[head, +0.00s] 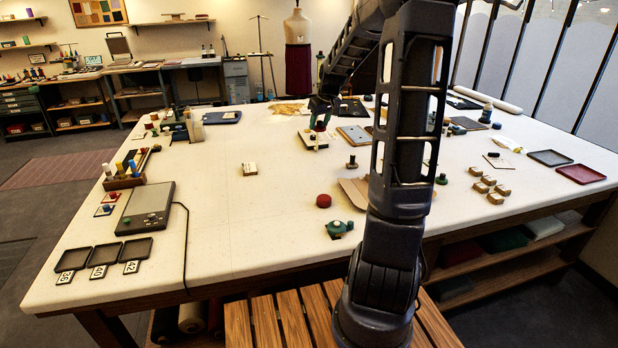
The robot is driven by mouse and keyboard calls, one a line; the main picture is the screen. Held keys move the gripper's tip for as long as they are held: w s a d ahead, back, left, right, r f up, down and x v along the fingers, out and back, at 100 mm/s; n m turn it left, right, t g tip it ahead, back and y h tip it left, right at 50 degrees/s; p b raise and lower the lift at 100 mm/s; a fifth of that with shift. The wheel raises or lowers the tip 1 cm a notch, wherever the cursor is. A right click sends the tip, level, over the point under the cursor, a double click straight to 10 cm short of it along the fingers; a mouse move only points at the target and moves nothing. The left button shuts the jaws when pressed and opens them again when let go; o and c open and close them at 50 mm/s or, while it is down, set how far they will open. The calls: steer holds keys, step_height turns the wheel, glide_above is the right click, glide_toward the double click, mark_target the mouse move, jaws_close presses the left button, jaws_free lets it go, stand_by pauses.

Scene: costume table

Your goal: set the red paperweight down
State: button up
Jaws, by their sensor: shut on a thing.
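My gripper (320,122) is at the far middle of the table, small in the head view. I cannot tell whether the red thing touches anything below. A separate round red thing (323,201) lies on the bare table nearer to me.
A teal tape-dispenser-like thing (339,229) and a tan sheet (353,192) lie near the arm. Wooden blocks (495,198) and two trays (549,158) are at right. A grey scale-like device (146,207) and dark trays (104,254) are at left. The left-middle table is mostly clear.

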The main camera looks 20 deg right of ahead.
steer(key=a, duration=0.3)
steer(key=n, duration=0.1)
glide_toward(307, 174)
steer(key=shift+y, duration=0.3)
steer(key=x, duration=0.6)
steer(key=shift+d, duration=0.15)
steer(key=shift+f, duration=0.1)
steer(key=o, duration=1.2)
steer(key=shift+c, duration=0.2)
